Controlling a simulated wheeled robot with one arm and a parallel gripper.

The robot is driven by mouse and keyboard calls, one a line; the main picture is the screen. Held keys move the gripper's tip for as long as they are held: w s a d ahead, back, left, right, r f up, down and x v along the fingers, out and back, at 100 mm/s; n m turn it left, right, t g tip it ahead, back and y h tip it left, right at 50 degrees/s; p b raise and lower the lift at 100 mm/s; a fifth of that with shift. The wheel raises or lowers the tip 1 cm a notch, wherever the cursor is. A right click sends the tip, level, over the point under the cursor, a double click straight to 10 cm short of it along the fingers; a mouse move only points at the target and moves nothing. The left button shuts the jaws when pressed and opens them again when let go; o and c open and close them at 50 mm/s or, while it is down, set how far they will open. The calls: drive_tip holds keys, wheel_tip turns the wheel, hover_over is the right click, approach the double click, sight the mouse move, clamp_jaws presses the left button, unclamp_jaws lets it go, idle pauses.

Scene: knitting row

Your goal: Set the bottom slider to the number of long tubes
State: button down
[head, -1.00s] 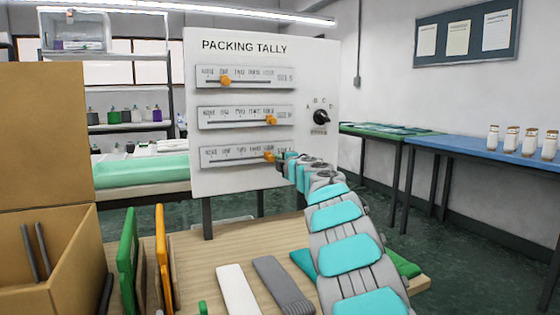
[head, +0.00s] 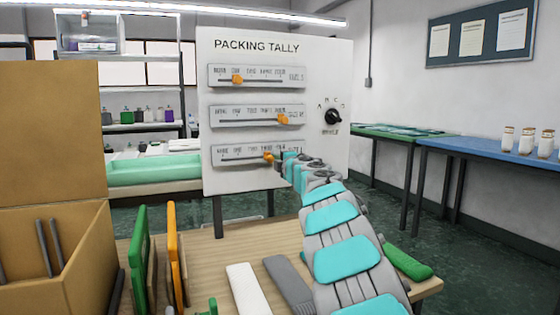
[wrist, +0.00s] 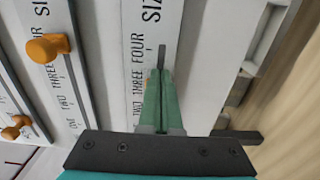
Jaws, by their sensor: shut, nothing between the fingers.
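A white panel headed PACKING TALLY (head: 330,70) carries three sliders with orange knobs. The bottom slider (head: 228,156) has its knob (head: 269,157) at about THREE, though its labels are partly covered by my gripper. The middle knob (head: 283,118) is near FOUR and the top knob (head: 237,79) near ONE. My gripper (head: 282,165) is shut, close at the right of the bottom knob; contact cannot be told. Dark tubes (head: 43,248) stand in a cardboard box (head: 85,262).
A rotary dial (head: 333,117) is right of the sliders. The wooden table (head: 215,255) holds green (head: 139,255) and orange (head: 172,245) upright frames, plus white (head: 247,290) and grey (head: 288,283) flat pieces. A blue table (head: 480,147) with several jars is at right.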

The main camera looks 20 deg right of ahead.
drive_tip(key=shift+s+a+f+b, duration=0.15)
drive_tip(key=shift+a+b, duration=0.1)
drive_tip(key=shift+a, duration=3.35)
drive_tip(key=shift+s+a+r+b, duration=0.1)
drive_tip(key=shift+a+b, duration=0.15)
drive_tip(key=shift+a, duration=3.35)
drive_tip(key=shift+d, duration=0.65)
drive_tip(key=b, duration=0.3)
approach(235, 160)
drive_tip(key=shift+s, duration=0.85)
